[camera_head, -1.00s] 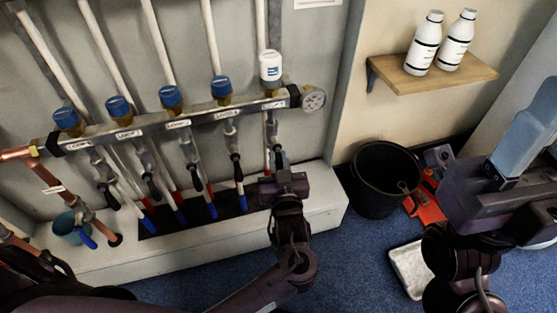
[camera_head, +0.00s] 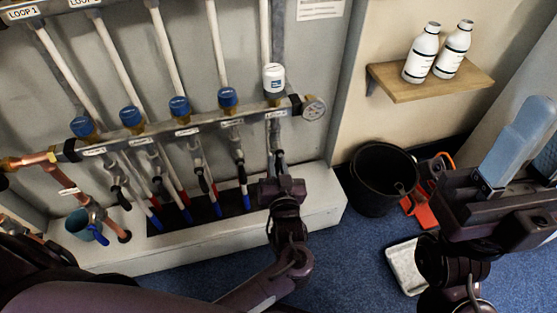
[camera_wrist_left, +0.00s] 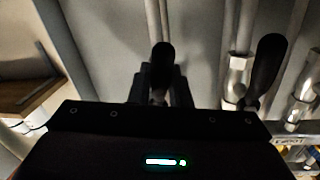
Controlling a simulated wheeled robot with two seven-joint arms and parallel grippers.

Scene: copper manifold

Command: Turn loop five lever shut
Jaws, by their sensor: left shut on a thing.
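The loop five valve is the rightmost on the manifold (camera_head: 190,133), under the white cap (camera_head: 274,77). My left gripper (camera_head: 280,184) is at the bottom of this line and covers most of its lever in the head view. In the left wrist view the black lever (camera_wrist_left: 161,66) stands between the dark fingers, and the gripper is shut on it. The lever's exact angle to the pipe is hard to tell.
A neighbouring black lever (camera_wrist_left: 266,68) is close beside my left gripper. A white ledge (camera_head: 190,250) runs below the pipes. A black bin (camera_head: 378,192) stands on the floor, and two white bottles (camera_head: 421,55) stand on a wooden shelf (camera_head: 440,82).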

